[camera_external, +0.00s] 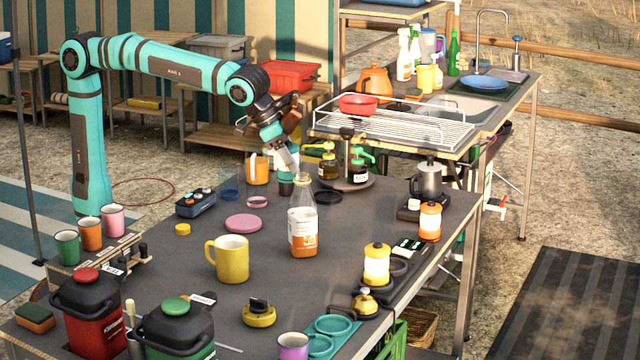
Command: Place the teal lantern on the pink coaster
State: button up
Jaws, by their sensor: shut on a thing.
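My gripper (285,166) points down over the back middle of the table and is shut on a small dark thing with a greenish tint, which looks like the teal lantern (286,188). The lantern is small in the picture and partly covered by the fingers; I cannot tell whether its base touches the table. The pink coaster (243,223) lies flat and bare on the table, nearer the camera and to the left of my gripper.
A yellow mug (232,260) stands in front of the coaster. An orange container (257,168) is behind left of my gripper, and a round tray with bottles (348,182) is to its right. A dark blue box (195,203) lies left.

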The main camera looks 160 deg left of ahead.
send_over(247, 221)
jog(key=f, duration=0.2)
jog(key=shift+f, duration=4.85)
jog(key=shift+f, duration=0.15)
jog(key=o, duration=1.1)
jog(key=shift+c, duration=0.2)
jog(key=shift+r, duration=0.2)
jog(key=v, duration=1.2)
